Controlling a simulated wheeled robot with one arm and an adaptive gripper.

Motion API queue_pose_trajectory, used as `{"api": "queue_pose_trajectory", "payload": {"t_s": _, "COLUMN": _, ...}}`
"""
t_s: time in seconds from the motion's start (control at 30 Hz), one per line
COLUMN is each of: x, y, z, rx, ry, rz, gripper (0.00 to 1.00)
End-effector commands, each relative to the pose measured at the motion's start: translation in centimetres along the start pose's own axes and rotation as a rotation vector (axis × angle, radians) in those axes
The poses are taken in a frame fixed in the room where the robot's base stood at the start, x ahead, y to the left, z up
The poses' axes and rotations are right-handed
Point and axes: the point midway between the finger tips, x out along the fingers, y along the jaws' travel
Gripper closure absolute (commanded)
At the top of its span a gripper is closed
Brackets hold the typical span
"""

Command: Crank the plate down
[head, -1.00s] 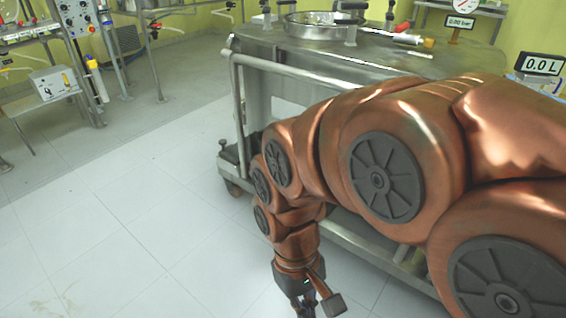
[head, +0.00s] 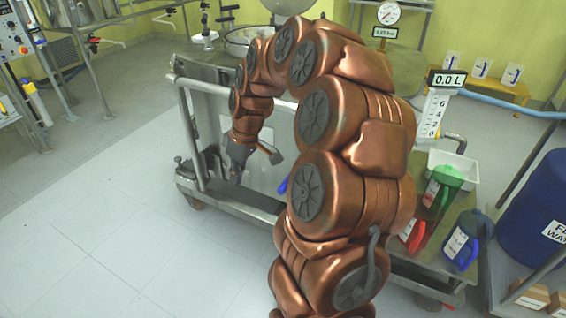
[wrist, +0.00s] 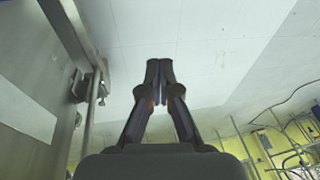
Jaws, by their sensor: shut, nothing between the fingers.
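My gripper (head: 237,172) hangs pointing down in front of the side of the steel trolley (head: 187,125), above its lower ledge. In the wrist view my gripper (wrist: 162,72) is shut and empty, with its fingertips close together over the pale floor. The trolley's steel side runs along the left of that view, with a bracket (wrist: 80,88) on it. No crank or plate can be told for certain. A small blue part (head: 283,187) shows beside my arm, which hides much of the trolley's front.
A round steel vessel opening (head: 236,42) is on the trolley top. Green (head: 446,182), red (head: 416,236) and blue (head: 462,246) containers stand at the right, near a blue drum (head: 545,195). The floor at left is clear.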

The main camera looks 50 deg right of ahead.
Motion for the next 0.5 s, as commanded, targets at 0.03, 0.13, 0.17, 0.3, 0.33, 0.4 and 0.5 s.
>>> {"api": "queue_pose_trajectory", "payload": {"t_s": 0.03, "x": -1.2, "y": 2.9, "z": -0.1, "rx": 0.008, "ry": 0.026, "rz": 0.013, "gripper": 1.0}}
{"api": "queue_pose_trajectory", "payload": {"t_s": 0.13, "x": -2.4, "y": 8.2, "z": 0.4, "rx": 0.006, "ry": 0.072, "rz": 0.051, "gripper": 1.0}}
{"api": "queue_pose_trajectory", "payload": {"t_s": 0.17, "x": -2.6, "y": 9.7, "z": 0.7, "rx": 0.007, "ry": 0.082, "rz": 0.062, "gripper": 1.0}}
{"api": "queue_pose_trajectory", "payload": {"t_s": 0.3, "x": -3.6, "y": 15.4, "z": 2.7, "rx": 0.01, "ry": 0.114, "rz": 0.114, "gripper": 1.0}}
{"api": "queue_pose_trajectory", "payload": {"t_s": 0.33, "x": -3.7, "y": 16.4, "z": 3.1, "rx": 0.012, "ry": 0.118, "rz": 0.123, "gripper": 1.0}}
{"api": "queue_pose_trajectory", "payload": {"t_s": 0.4, "x": -4.0, "y": 18.1, "z": 3.9, "rx": 0.014, "ry": 0.125, "rz": 0.143, "gripper": 1.0}}
{"api": "queue_pose_trajectory", "payload": {"t_s": 0.5, "x": -4.2, "y": 19.4, "z": 4.6, "rx": 0.013, "ry": 0.129, "rz": 0.159, "gripper": 1.0}}
